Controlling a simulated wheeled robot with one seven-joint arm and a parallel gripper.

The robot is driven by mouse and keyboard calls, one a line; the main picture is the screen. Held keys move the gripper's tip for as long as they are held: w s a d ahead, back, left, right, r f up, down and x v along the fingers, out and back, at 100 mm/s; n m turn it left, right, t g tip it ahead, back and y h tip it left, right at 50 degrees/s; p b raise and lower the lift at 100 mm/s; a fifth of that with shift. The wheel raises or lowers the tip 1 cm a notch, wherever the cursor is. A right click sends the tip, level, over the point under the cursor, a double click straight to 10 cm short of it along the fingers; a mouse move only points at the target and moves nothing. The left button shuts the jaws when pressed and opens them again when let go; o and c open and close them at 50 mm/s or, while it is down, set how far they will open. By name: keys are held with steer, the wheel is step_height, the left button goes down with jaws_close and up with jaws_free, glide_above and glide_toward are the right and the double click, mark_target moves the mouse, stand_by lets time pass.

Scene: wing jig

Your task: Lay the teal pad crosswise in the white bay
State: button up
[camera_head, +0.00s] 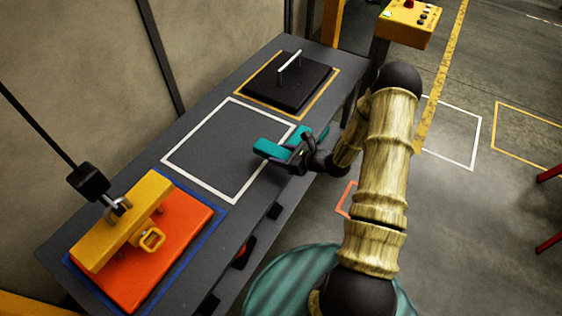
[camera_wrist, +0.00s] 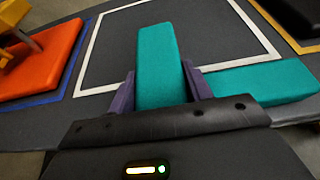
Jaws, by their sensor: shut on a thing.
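A teal pad (camera_wrist: 158,62) stands between the purple fingers of my gripper (camera_wrist: 160,92), which is shut on it. In the head view the teal pad (camera_head: 268,149) shows at my gripper (camera_head: 287,153), over the right side of the white-outlined bay (camera_head: 215,150). A second teal stretch (camera_wrist: 265,82) lies to the right in the wrist view, outside the fingers. I cannot tell whether it is joined to the held part. The bay's interior is otherwise bare. Whether the pad touches the bench is unclear.
An orange slab with a yellow block (camera_head: 125,222) sits in the blue outline at the left. A black plate with a handle (camera_head: 290,82) sits in the orange-yellow outline beyond the bay. The bench (camera_head: 75,235) ends close to my gripper. A yellow control box (camera_head: 405,22) stands beyond it.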

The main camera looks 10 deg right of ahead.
steer(key=shift+f, duration=2.05)
steer(key=shift+f, duration=0.2)
steer(key=o, duration=0.7)
steer(key=shift+r, duration=0.15)
